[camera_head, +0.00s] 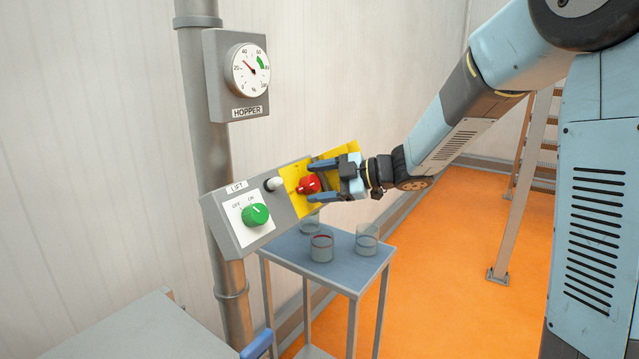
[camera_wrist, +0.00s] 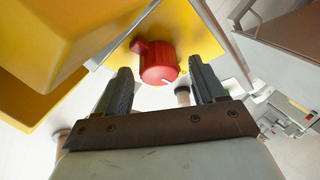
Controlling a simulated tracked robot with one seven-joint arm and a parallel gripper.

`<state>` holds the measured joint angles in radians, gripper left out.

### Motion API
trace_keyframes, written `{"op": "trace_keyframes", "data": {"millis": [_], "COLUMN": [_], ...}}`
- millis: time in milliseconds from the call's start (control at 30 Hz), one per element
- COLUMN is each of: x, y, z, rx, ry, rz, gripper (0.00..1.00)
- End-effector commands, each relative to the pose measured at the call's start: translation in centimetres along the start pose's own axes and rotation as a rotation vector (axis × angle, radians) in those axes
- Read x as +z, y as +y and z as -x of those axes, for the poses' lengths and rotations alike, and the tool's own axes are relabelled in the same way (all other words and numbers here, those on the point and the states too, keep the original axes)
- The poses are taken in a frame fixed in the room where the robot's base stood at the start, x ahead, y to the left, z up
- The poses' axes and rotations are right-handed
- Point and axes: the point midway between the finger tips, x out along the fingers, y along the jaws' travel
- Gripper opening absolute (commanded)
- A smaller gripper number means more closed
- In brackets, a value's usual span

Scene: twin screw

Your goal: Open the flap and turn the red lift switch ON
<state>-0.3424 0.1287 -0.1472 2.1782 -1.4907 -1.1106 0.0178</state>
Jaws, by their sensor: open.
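The red lift switch (camera_head: 309,184) sits on a yellow plate on the right part of a grey control box (camera_head: 240,242). My gripper (camera_head: 314,181) is open, one finger above and one below the switch. In the wrist view the fingers of my gripper (camera_wrist: 162,75) point at the switch; I cannot tell whether they touch it. A yellow cover, apparently the flap (camera_wrist: 60,42), stands swung away from the switch at the left, leaving it exposed.
A green OFF/ON knob (camera_head: 255,215) and a whitish knob (camera_head: 273,184) are on the same box. A HOPPER gauge (camera_head: 241,75) hangs on the pole (camera_head: 208,140) above. A small table (camera_head: 340,277) with glass jars stands below. Orange floor lies open at right.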

Motion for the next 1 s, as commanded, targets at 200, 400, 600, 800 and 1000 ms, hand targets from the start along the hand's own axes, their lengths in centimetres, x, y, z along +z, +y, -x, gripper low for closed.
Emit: {"op": "trace_keyframes", "data": {"millis": [200, 400, 600, 800, 1000], "x": [-0.01, -0.01, -0.01, 0.00, 0.01], "y": [0.00, -0.01, -0.02, -0.05, -0.11], "z": [-0.02, -0.01, 0.00, 0.00, 0.00], "rx": [0.000, 0.000, -0.001, -0.001, 0.004], "ry": [0.000, 0.000, 0.000, 0.000, 0.000], "rz": [0.000, 0.000, 0.000, 0.000, -0.014], "gripper": [0.69, 0.50, 0.31, 0.13, 0.13]}}
